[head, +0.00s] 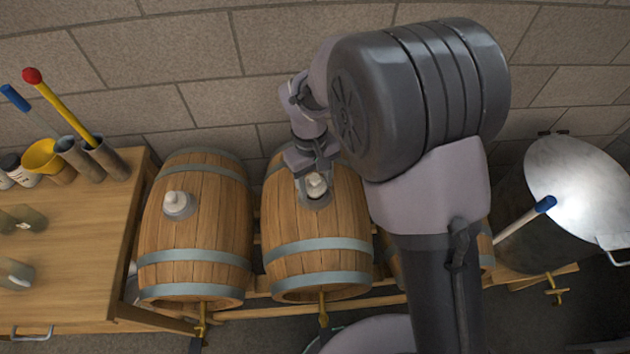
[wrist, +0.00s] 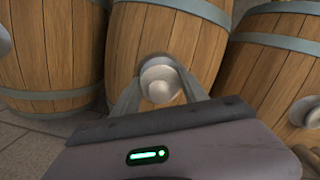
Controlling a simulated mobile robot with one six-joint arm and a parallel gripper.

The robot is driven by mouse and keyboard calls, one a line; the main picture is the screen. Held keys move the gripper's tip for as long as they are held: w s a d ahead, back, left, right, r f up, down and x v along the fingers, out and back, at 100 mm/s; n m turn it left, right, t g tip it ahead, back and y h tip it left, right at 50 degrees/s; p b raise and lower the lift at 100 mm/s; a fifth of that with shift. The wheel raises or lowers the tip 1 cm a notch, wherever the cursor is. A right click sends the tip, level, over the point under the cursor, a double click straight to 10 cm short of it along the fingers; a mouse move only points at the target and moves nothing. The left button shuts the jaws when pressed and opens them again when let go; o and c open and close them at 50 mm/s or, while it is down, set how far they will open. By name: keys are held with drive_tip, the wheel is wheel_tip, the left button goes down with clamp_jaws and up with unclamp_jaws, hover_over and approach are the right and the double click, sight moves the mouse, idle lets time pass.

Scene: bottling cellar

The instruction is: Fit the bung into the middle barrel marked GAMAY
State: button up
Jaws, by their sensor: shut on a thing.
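The middle barrel (head: 318,245) is wooden with grey hoops and lies on its side on a rack. No GAMAY mark is readable on it. My gripper (head: 314,178) is over its top, with its fingers shut on a pale bung (head: 316,184). In the wrist view the bung (wrist: 160,82) sits between the two fingertips, in front of a grey collar (wrist: 153,60) on the middle barrel (wrist: 195,45). The bung overlaps the collar in both views. I cannot tell whether it is in the hole or just above it.
The left barrel (head: 195,240) carries a pale bung (head: 176,203) on its collar. My arm mostly hides the right barrel (head: 485,250). A wooden bench (head: 75,265) with tools stands at left, and a steel vat (head: 520,205) at right. A stone wall (head: 190,50) is close behind.

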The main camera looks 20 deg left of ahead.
drive_tip(key=shift+f, duration=0.15)
drive_tip(key=shift+f+b, duration=0.35)
drive_tip(key=shift+f, duration=0.1)
drive_tip(key=shift+s+d+f, duration=0.1)
drive_tip(key=shift+f, duration=0.1)
